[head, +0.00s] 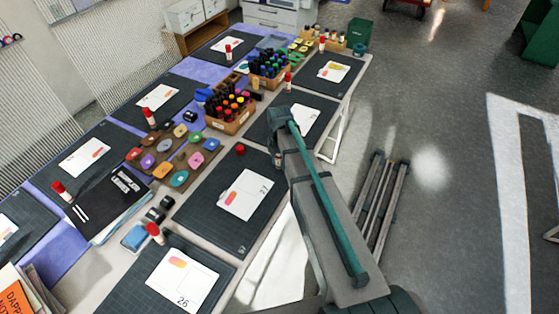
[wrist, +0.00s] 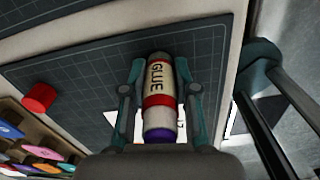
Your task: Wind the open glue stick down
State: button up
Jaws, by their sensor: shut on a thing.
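The open glue stick (wrist: 158,78) is a cream tube with red bands and the word GLUE, between my two fingers in the wrist view. A purple part (wrist: 158,134) shows at its end nearest my palm. My gripper (wrist: 160,70) is shut on the tube, one finger on each side. In the head view my arm covers most of the gripper; a small part of the glue stick (head: 278,160) shows beside it. A red cap (wrist: 39,97) lies apart on the dark cutting mat (wrist: 80,65); it also shows in the head view (head: 240,149).
A white card (head: 245,194) lies on the same mat. Other capped glue sticks stand by mats along the table. Open floor (head: 440,170) lies to the right.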

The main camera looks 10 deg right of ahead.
jog(key=n, duration=0.3)
jog(key=shift+n, duration=0.3)
jog(key=n, duration=0.3)
jog(key=shift+n, duration=0.4)
jog(key=o, duration=1.2)
